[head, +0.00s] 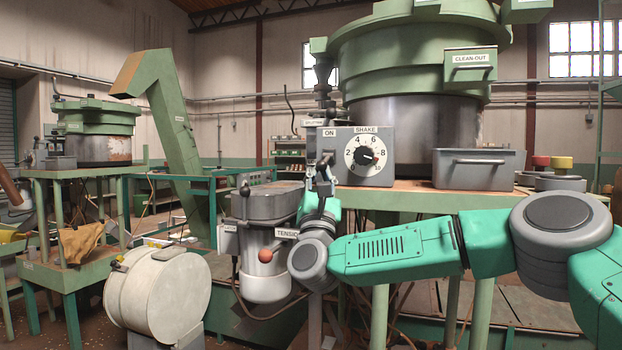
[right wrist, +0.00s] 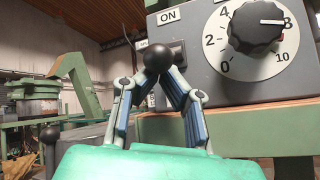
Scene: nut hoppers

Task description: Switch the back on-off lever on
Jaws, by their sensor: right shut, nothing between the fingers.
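A lever with a black ball knob (right wrist: 157,55) stands at the left side of a grey control box (right wrist: 255,90), beside an ON label (right wrist: 170,15). In the head view the ON label (head: 329,132) sits at the box's upper left, above my right gripper (head: 324,172). My right gripper (right wrist: 157,78) is shut and empty. Its fingertips come together just at or below the ball and partly overlap it in the picture; I cannot tell if they touch. The lever is mostly hidden by the fingers. My left gripper is not in view.
A SHAKE dial (head: 365,153) is on the box's face. A large green hopper (head: 410,60) rises behind it. A grey motor unit (head: 268,210) with a red ball knob (head: 265,256) stands left below my right gripper. A cream drum (head: 155,295) stands front left.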

